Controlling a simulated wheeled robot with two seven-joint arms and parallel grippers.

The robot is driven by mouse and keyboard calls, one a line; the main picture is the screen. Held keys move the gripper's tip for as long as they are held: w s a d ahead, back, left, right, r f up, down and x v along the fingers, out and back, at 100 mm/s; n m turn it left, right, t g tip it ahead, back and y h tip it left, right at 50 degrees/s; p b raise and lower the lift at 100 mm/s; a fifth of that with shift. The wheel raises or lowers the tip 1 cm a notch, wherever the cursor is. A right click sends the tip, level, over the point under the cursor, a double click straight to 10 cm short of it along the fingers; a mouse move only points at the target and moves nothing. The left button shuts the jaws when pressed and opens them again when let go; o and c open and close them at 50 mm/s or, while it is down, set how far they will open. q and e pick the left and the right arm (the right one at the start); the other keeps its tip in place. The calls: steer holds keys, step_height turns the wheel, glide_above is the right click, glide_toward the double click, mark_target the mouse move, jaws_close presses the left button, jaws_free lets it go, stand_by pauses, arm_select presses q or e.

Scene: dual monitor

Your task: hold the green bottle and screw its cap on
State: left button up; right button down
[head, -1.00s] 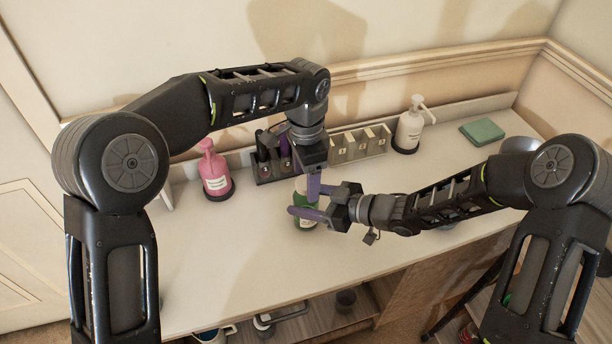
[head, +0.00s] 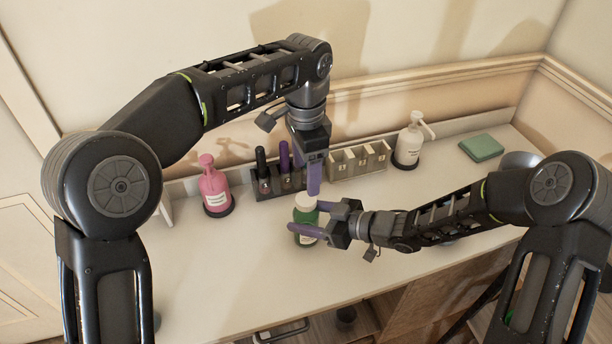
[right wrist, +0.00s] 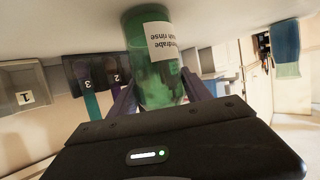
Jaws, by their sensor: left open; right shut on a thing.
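The green bottle (head: 306,217) stands upright on the counter. It has a white label and a white cap (head: 305,201) sitting on its top; how tightly the cap sits cannot be told. My right gripper (head: 318,219) is shut on the bottle's body, with purple fingers on either side of it. The right wrist view shows the green bottle (right wrist: 157,75) between these fingers, upside down in the picture. My left gripper (head: 313,186) points down just above the cap, open and empty; one finger largely hides the other.
A pink pump bottle (head: 214,188) stands at left. Behind the green bottle are a dark rack (head: 266,194) with several purple and black items and a beige numbered organizer (head: 358,162). A white pump bottle (head: 409,143) and green sponge (head: 482,148) are farther right. The counter's front left is clear.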

steer(key=shift+c, duration=2)
jaws_free()
steer(key=v, duration=0.7)
steer(key=shift+s+d+r, duration=0.1)
steer(key=shift+s+d, duration=0.05)
steer(key=shift+d, duration=0.25)
